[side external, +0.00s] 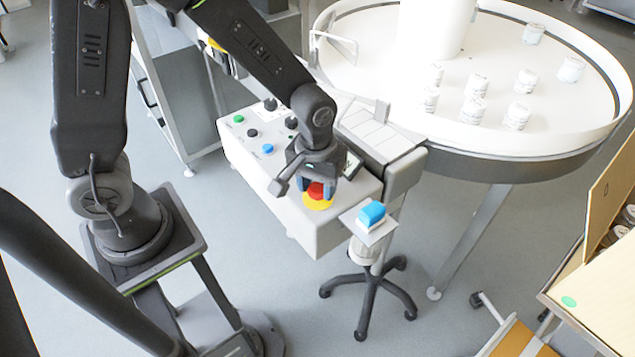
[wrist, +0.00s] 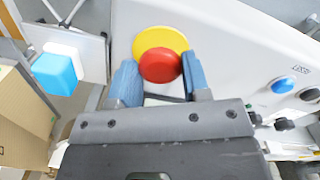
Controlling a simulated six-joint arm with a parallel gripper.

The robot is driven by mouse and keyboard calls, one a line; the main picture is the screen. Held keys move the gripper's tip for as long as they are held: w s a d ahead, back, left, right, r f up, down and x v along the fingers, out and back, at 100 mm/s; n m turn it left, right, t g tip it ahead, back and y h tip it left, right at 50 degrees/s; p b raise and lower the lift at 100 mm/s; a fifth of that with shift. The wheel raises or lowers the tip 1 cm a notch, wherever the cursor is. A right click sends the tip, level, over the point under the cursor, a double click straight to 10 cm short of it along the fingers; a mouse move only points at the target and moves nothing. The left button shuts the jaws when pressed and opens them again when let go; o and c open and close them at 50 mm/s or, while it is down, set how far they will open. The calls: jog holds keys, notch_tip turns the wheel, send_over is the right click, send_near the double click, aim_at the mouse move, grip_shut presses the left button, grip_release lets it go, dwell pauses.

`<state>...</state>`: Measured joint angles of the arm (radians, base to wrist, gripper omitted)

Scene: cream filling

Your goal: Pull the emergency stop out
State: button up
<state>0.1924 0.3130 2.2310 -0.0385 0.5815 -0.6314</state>
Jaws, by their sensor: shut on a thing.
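The emergency stop is a red mushroom button (wrist: 160,65) on a round yellow base (wrist: 160,38), mounted on a white control panel (wrist: 225,20). In the side external view the red button (side external: 317,190) shows under my gripper, with the yellow base (side external: 317,203) just below it. My gripper (wrist: 160,78) has its two blue fingers on either side of the red button, shut on it. It also shows in the side external view (side external: 316,187), pointing down at the panel. I cannot tell from these views whether the button is pressed in or out.
The panel also carries a green button (side external: 239,118), a blue button (side external: 268,148) and black knobs (side external: 270,104). A blue block (side external: 371,214) sits on a small white plate beside the panel. A round white table (side external: 560,120) with several small jars stands behind.

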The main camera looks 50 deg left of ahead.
aim_at(315, 187)
grip_shut()
jog(key=shift+r, duration=1.05)
jog(key=o, duration=1)
grip_release()
jog(key=r, duration=1.3)
jog(key=shift+s+a+r, duration=0.1)
jog(key=shift+a+r, duration=0.1)
jog(key=shift+r, duration=0.2)
